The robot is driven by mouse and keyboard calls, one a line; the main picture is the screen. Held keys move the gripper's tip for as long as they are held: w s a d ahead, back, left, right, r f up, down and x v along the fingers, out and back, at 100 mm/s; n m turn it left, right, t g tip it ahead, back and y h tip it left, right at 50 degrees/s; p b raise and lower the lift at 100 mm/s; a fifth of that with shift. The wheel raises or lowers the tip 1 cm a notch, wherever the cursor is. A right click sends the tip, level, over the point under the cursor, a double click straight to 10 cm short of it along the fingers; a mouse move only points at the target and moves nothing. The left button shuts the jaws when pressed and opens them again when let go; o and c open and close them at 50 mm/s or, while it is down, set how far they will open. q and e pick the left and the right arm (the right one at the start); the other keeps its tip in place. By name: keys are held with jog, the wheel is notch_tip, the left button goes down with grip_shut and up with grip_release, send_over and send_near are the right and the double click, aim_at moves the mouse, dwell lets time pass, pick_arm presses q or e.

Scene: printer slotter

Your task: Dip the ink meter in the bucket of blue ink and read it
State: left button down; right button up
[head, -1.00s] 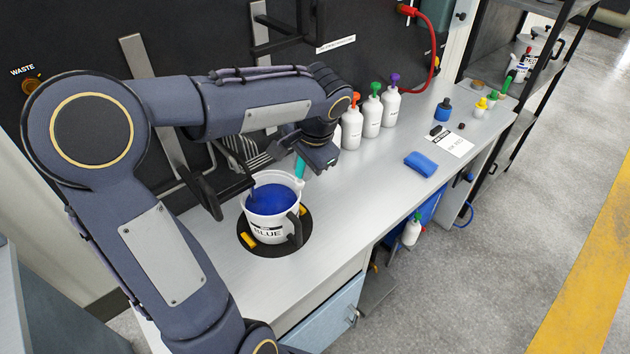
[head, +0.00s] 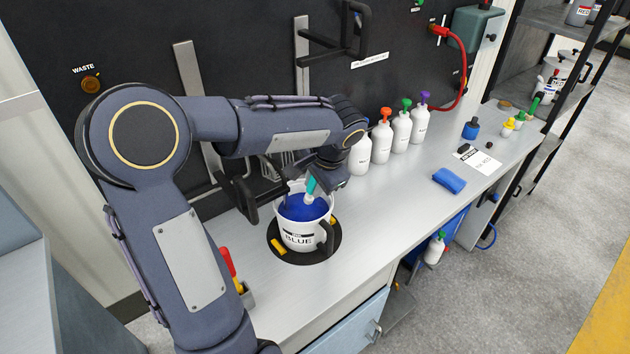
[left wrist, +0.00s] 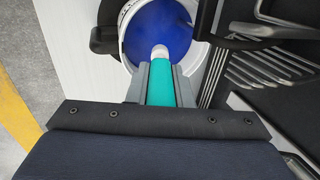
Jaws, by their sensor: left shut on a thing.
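The white bucket (head: 298,240), labelled BLUE, stands upright on a dark round plate and holds blue ink (head: 300,209). My left gripper (head: 313,183) is above the bucket, shut on the teal ink meter (head: 311,186). The meter's white tip points down into the bucket's mouth. The left wrist view shows the meter (left wrist: 160,88) between the fingers, its tip over the ink (left wrist: 160,25). I cannot tell whether the tip touches the ink. No reading shows. My right gripper is not in view.
White pump bottles (head: 401,131) stand along the back of the bench. A blue cloth-like block (head: 449,179) and a paper sheet (head: 481,163) lie to the right. Dark brackets and bars are close behind the bucket. The bench front, right of the bucket, is clear.

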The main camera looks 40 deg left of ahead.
pick_arm(q)
notch_tip(320, 180, down, 10)
jog(key=b, duration=0.7)
jog(key=shift+s+d+r, duration=0.15)
jog(key=shift+s+d, duration=0.05)
jog(key=shift+s, duration=0.1)
jog(key=shift+a+b, duration=0.1)
jog(key=shift+b, duration=0.25)
jog(key=shift+w+a+r+p, duration=0.1)
jog(key=shift+w+r+p, duration=0.1)
jog(key=shift+r+p, duration=2.4)
jog(key=shift+w+r+p, duration=0.15)
jog(key=shift+r+p, duration=1.8)
jog(key=shift+r, duration=1.15)
